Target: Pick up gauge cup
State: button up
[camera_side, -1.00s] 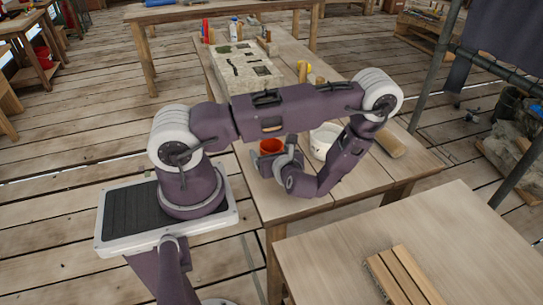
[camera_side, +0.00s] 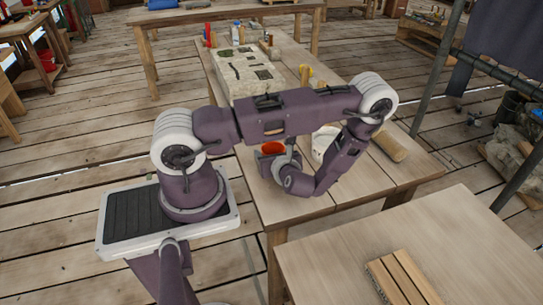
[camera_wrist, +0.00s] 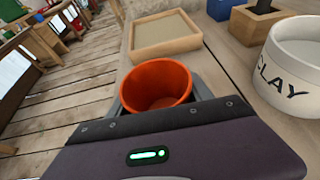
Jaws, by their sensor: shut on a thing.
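The gauge cup, which I take to be the orange-red open cup (camera_wrist: 157,84), stands upright and looks empty in the wrist view. My gripper (camera_wrist: 160,96) is shut on it, with a grey finger at each side of the cup. In the side view the cup's orange top (camera_side: 272,148) shows above my gripper (camera_side: 271,158), near the left edge of the long wooden table (camera_side: 250,190). The gripper hides the cup's lower part. I cannot tell whether its base touches the table.
A white tub marked with "LAY" letters (camera_wrist: 292,72) stands to the right of the cup. A shallow wooden tray (camera_wrist: 165,36) lies beyond it. A pale stone slab (camera_side: 245,75) lies farther along the table, and a wooden roller (camera_side: 388,146) lies at right.

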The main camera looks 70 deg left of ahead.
notch_tip(320, 180, up, 9)
jog(key=w+f, duration=0.1)
jog(key=f, duration=0.1)
jog(key=w+f, duration=0.4)
jog(key=shift+a+f, duration=0.25)
jog(key=shift+f, duration=0.1)
jog(key=shift+s, duration=0.1)
jog(key=shift+r, duration=0.1)
jog(key=shift+w+r+m+g, duration=0.3)
jog(key=shift+w+m+g, duration=0.2)
jog(key=shift+w+m, duration=0.15)
jog(key=w+r+m+g+y, duration=0.1)
jog(key=w+r+m+g, duration=0.2)
jog(key=r, duration=0.4)
jog(key=shift+w+r+m, duration=0.2)
jog(key=shift+w+m, duration=0.25)
jog(key=shift+m, duration=0.5)
jog(key=shift+d+f+m+g, duration=0.15)
jog(key=shift+f+m+g, duration=0.2)
jog(key=shift+m+g, duration=0.25)
